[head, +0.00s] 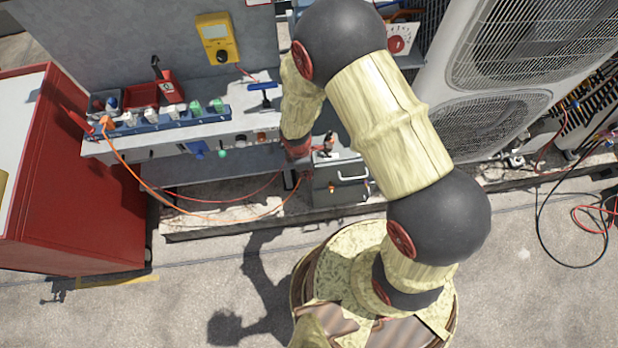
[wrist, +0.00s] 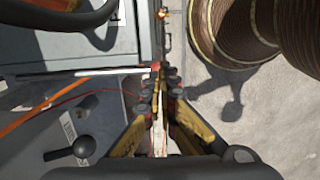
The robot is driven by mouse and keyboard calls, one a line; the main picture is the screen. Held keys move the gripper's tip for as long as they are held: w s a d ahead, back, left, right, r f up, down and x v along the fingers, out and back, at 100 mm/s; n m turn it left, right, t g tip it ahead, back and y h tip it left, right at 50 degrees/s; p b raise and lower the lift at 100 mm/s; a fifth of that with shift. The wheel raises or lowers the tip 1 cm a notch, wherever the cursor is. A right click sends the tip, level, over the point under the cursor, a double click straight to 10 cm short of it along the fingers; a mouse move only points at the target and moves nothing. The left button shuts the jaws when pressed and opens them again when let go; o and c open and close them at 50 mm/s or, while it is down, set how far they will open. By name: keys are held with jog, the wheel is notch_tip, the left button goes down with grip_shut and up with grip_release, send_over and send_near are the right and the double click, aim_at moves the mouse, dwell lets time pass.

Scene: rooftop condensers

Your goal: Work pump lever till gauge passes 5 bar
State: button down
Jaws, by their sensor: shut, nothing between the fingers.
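The grey pump box (head: 338,186) with a bar handle stands low beside the bench; its grey side (wrist: 112,45) fills the upper left of the wrist view. A thin pale rod, apparently the pump lever (wrist: 90,72), runs across the wrist view from the left to a red end (wrist: 155,66) at my fingertips. My gripper (wrist: 165,82) is shut and empty, its tips close to that end; I cannot tell whether they touch. In the head view my arm hides most of the gripper. A black ring (wrist: 112,12) may be the gauge's rim; no reading is visible.
A red cabinet (head: 85,180) stands left, condensers (head: 510,100) right. Orange and red hoses trail near the pump. The front floor is clear.

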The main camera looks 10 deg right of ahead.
jog(key=shift+f, duration=0.2)
jog(key=shift+f+b, duration=1.55)
jog(key=shift+f, duration=0.75)
jog(key=shift+r, duration=0.1)
jog(key=a, duration=0.1)
jog(key=a+r+p, duration=0.1)
jog(key=a, duration=0.1)
notch_tip(320, 180, up, 12)
jog(key=a, duration=0.1)
jog(key=shift+a, duration=0.15)
